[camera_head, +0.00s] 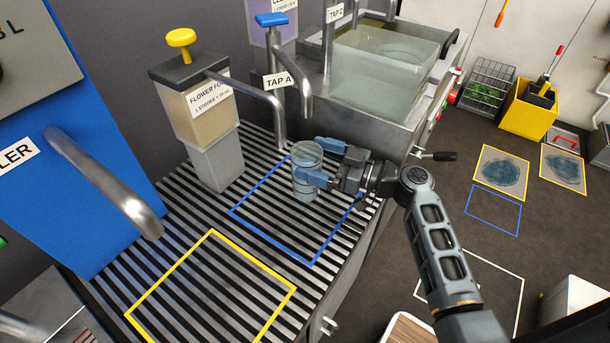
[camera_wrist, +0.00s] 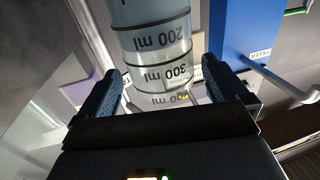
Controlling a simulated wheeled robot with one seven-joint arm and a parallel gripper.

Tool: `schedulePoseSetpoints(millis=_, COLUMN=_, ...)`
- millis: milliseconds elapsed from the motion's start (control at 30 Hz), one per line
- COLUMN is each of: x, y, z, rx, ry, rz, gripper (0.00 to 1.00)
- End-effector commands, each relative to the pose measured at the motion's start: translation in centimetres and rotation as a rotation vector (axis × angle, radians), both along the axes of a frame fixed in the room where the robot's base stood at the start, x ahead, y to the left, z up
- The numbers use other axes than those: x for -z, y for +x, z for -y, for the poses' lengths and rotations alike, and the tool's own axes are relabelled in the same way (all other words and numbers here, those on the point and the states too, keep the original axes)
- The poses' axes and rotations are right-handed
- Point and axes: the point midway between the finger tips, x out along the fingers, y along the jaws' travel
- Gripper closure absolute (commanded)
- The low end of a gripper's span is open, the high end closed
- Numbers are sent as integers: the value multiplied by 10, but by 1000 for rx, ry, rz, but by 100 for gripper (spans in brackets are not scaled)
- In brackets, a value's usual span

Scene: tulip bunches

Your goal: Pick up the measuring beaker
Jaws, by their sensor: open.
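The measuring beaker (camera_head: 304,186) is a clear, bluish cylinder standing upright on the slatted rack, inside the blue outline. In the wrist view the beaker (camera_wrist: 155,45) shows dark marks such as 200 ml and 300 ml and sits between the fingers. My gripper (camera_head: 318,162) comes in from the right, with one finger on the near side and one on the far side of the beaker. In the wrist view my gripper (camera_wrist: 160,90) is open, with a gap beside the beaker at each finger. One finger covers part of the beaker in the head view.
Tap A's spout (camera_head: 304,98) hangs just behind the beaker. A flower food dispenser (camera_head: 190,110) stands to the left, with its spout (camera_head: 265,105) reaching toward the beaker. A water-filled basin (camera_head: 385,70) is behind. The rack inside the yellow outline (camera_head: 212,290) is clear.

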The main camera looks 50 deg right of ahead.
Motion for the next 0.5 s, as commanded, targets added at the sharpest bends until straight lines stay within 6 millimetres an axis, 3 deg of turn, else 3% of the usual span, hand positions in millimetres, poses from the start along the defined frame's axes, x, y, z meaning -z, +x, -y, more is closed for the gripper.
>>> schedulePoseSetpoints(millis=233, x=1, y=34, z=-10, rx=-2, ry=0, rz=-1, gripper=0)
schedulePoseSetpoints(millis=500, x=2, y=42, z=-12, rx=-1, ry=0, rz=-1, gripper=0)
